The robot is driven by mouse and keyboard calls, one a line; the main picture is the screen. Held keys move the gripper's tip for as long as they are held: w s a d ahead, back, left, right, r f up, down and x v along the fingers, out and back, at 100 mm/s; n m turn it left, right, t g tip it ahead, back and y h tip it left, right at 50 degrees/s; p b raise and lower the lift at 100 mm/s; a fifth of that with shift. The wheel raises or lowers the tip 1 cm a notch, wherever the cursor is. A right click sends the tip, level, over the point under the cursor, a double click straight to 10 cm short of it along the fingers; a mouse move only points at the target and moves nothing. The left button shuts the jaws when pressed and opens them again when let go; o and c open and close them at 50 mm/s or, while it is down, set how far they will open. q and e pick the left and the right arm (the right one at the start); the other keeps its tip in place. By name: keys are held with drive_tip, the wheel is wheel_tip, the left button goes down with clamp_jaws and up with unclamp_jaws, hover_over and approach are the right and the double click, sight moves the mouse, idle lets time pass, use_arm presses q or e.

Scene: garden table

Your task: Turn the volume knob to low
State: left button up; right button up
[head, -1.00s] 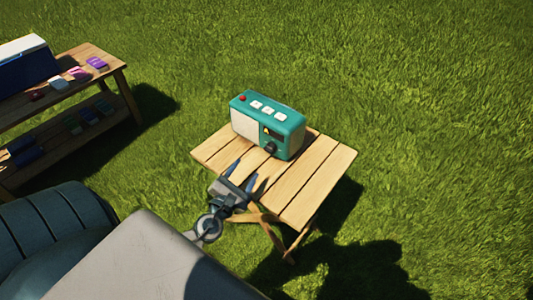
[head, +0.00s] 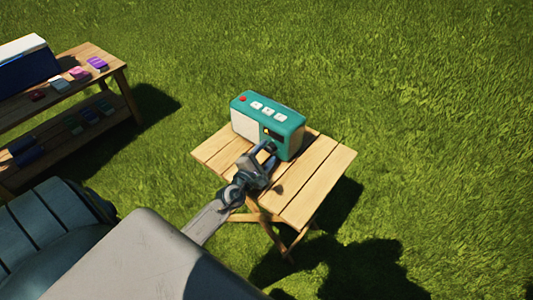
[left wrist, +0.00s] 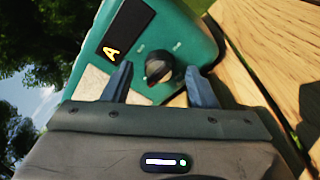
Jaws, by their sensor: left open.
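A teal radio (head: 284,118) with a pale speaker panel stands on a small wooden table (head: 318,178). Its black volume knob (left wrist: 160,68) is on the front face, in the left wrist view, beside a dark display (left wrist: 124,32) with a yellow letter. My left gripper (head: 262,152) is open at the radio's front. In the left wrist view its two fingers (left wrist: 160,86) stand on either side of the knob, apart from it as far as I can see. In the head view the gripper hides the knob. My right gripper is not in view.
A wooden shelf bench (head: 108,60) at the upper left carries a blue and white box (head: 28,62) and several small coloured items. The table's right and front boards are bare. Grass (head: 430,110) surrounds everything.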

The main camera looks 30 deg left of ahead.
use_arm(q)
drive_tip(key=shift+w, duration=0.25)
drive_tip(key=c, duration=1)
drive_tip(key=shift+n, duration=0.3)
